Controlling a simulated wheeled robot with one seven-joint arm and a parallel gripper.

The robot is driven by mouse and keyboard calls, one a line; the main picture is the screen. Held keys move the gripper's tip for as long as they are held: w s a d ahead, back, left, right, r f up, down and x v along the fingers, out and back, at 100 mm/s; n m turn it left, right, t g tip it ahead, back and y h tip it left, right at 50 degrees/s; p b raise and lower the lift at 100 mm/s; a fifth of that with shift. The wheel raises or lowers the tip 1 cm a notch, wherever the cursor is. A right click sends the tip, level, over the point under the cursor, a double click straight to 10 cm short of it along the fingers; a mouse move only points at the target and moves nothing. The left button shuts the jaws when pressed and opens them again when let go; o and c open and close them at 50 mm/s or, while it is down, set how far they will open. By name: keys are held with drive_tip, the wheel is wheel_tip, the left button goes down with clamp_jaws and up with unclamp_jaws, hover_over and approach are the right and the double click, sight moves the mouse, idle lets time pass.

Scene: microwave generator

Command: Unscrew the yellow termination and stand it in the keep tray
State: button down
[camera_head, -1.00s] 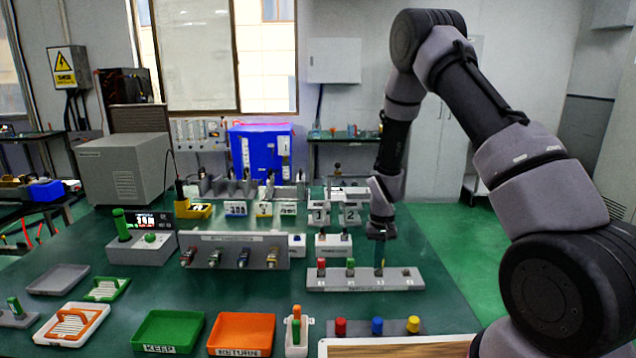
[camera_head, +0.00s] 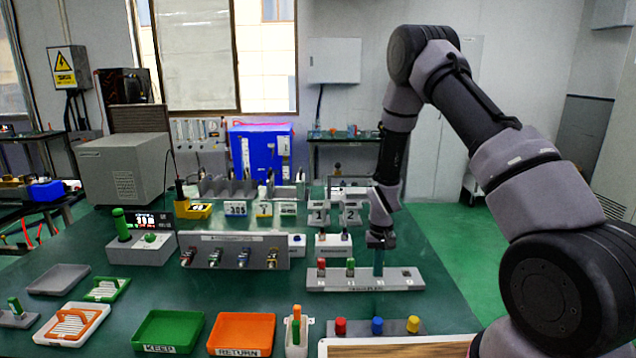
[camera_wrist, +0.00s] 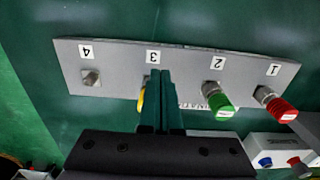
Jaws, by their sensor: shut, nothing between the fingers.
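The yellow termination (camera_wrist: 141,100) is at position 3 on the grey plate (camera_wrist: 120,62). Only a yellow sliver shows beside my fingers in the wrist view; the rest is hidden. My gripper (camera_wrist: 160,76) is shut and its teal fingers lie over position 3. I cannot tell whether they touch the termination. In the head view my gripper (camera_head: 379,272) points down at the plate (camera_head: 340,282) and hides the termination. The green keep tray (camera_head: 170,328), marked KEEP, lies empty at the front left of the table.
The red termination (camera_wrist: 282,110) and green termination (camera_wrist: 220,104) stand at positions 1 and 2; position 4 holds a bare connector (camera_wrist: 91,77). An orange RETURN tray (camera_head: 243,330) lies beside the keep tray. Red, blue and yellow caps (camera_head: 413,324) stand on a front block.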

drive_tip(key=shift+w+d, duration=0.15)
drive_tip(key=shift+w, duration=0.05)
idle(0.3)
drive_tip(key=shift+d, duration=0.35)
drive_tip(key=shift+d, duration=0.5)
drive_tip(key=shift+w+d+r, duration=0.1)
drive_tip(key=shift+w+d, duration=0.05)
idle(0.4)
drive_tip(key=shift+s+d, duration=0.15)
drive_tip(key=shift+s, duration=0.2)
drive_tip(key=r, duration=0.5)
drive_tip(key=shift+s+r, duration=0.2)
drive_tip(key=shift+r, duration=0.2)
